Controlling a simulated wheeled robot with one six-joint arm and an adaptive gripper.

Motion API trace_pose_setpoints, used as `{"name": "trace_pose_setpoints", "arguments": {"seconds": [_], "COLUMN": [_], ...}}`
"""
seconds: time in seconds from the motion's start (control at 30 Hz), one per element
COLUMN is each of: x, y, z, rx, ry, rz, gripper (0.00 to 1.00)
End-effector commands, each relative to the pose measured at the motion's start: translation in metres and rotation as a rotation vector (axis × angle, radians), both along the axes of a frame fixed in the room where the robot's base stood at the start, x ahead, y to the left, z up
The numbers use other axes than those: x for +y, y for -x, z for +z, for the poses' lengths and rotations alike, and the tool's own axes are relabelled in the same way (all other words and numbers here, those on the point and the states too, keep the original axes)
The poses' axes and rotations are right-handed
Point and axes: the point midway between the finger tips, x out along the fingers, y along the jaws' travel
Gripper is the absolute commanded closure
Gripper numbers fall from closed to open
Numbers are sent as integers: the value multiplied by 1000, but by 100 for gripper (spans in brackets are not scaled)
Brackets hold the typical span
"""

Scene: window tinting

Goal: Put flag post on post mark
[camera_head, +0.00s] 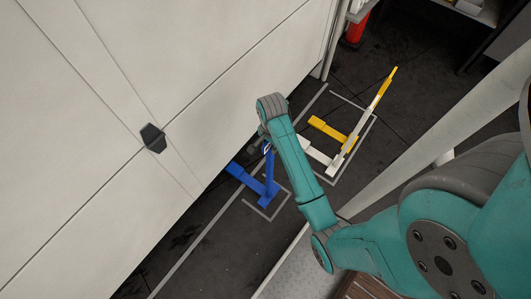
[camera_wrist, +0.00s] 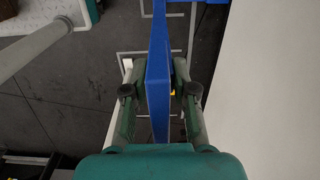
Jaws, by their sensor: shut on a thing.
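A blue flag post (camera_head: 268,187) stands beside the white wall in the head view, with a long foot reaching left and an upright bar. My gripper (camera_wrist: 160,88) is shut on its blue upright (camera_wrist: 158,60), one finger on each side in the wrist view. In the head view the gripper end is partly hidden by my arm. A grey outlined post mark (camera_head: 262,215) lies on the dark floor around the near side of the blue foot. I cannot tell whether the foot touches the floor.
White (camera_head: 318,152) and yellow (camera_head: 328,129) posts stand beyond the blue one, within another grey outline (camera_head: 368,128). The white wall (camera_head: 190,90) is close on the left. A red object (camera_head: 355,30) stands at the back. Dark floor is clear at the lower left.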

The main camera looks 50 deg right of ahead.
Motion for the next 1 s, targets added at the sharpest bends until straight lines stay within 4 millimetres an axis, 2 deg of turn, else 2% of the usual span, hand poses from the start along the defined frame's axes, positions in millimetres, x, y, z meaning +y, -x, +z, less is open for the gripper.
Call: {"name": "trace_pose_setpoints", "arguments": {"seconds": [0.27, 0.53, 0.87, 0.9, 1.0], "x": [0, 0, 0, 0, 0], "y": [-1, -1, -1, -1, -1], "z": [-18, -48, -51, -52, -52], "rx": [-2, -1, -3, -1, -1], "ry": [1, 1, 2, 1, 1], "rz": [1, 2, 2, 2, 2], "gripper": [100, 100, 100, 68, 48]}}
